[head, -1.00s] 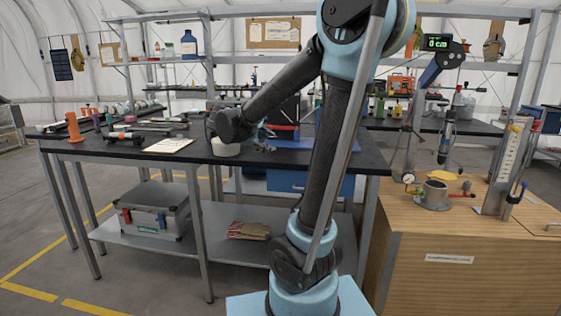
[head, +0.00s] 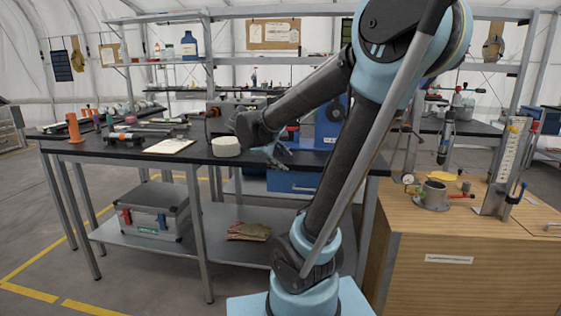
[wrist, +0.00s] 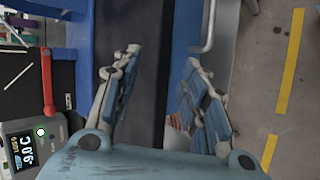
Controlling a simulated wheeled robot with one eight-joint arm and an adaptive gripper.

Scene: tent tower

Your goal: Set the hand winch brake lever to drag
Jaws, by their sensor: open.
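A red bar-shaped handle (wrist: 47,85) shows at the left of the wrist view, apart from the fingers. A blue upright housing (head: 323,128) stands on the bench behind my arm, partly covered by it. I cannot tell for certain which part is the hand winch or its brake lever.
A small display unit (wrist: 28,148) lies at the wrist view's lower left. A blue drawer (head: 291,183) hangs under the bench.

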